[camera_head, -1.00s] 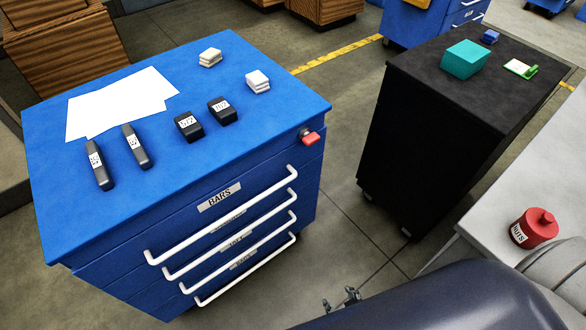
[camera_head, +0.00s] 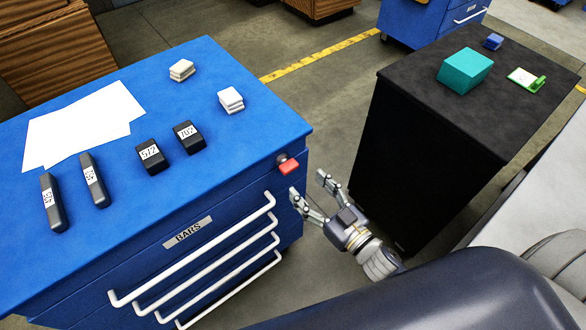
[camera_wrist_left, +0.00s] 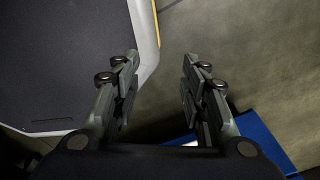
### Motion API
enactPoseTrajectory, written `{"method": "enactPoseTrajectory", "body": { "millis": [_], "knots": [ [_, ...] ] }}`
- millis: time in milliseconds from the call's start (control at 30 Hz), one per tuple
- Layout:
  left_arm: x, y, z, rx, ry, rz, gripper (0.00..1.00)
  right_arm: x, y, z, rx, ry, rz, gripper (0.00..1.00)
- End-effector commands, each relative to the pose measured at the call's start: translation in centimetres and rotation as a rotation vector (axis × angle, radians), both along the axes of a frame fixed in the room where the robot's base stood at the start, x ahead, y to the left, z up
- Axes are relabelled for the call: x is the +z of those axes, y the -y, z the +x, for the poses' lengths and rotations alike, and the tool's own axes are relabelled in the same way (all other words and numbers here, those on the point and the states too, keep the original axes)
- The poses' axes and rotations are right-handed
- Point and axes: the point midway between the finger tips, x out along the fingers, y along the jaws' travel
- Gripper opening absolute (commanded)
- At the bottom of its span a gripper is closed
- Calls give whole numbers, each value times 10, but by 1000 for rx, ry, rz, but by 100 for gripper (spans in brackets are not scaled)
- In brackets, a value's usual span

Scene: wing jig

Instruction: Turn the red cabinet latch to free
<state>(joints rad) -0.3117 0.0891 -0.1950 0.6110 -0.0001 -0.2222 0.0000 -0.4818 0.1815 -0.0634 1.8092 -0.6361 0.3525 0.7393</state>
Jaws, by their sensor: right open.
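The red latch (camera_head: 289,166) sits at the upper right corner of the blue cabinet's (camera_head: 223,235) drawer front, on a dark round mount. My right gripper (camera_head: 308,185) is open and empty, just right of and below the latch, with a gap between them. Its fingers point up toward the cabinet corner. My left gripper (camera_wrist_left: 160,75) shows only in the left wrist view. Its two fingers stand apart with nothing between them, above the floor. The latch does not show in the left wrist view.
White drawer handles (camera_head: 200,262) stick out below the latch. Black bars, papers (camera_head: 85,125) and white blocks lie on the blue top. A black cabinet (camera_head: 430,130) with a teal box (camera_head: 465,70) stands right of my right gripper. Floor shows between the cabinets.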

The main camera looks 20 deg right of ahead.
Motion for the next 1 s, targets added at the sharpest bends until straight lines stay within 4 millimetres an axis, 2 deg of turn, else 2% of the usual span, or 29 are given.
{"method": "enactPoseTrajectory", "body": {
  "millis": [33,200,400,567,833,867,1000],
  "knots": [
    [3,3,5,0,8,-4,40,2,-3,10,-2,3,1,60],
    [8,15,24,-2,37,-19,40,2,-13,38,-1,2,1,60],
    [10,19,27,-4,41,-24,40,0,-22,60,-2,-1,1,60],
    [9,16,19,-4,28,-20,40,0,-25,68,-1,-1,1,60],
    [9,9,11,-3,16,-11,40,-1,-25,68,-1,-2,0,60],
    [9,9,11,-2,16,-12,40,-1,-25,68,-1,-2,0,55],
    [9,9,11,-1,16,-11,40,-1,-25,68,-2,-2,0,24]
  ]
}}
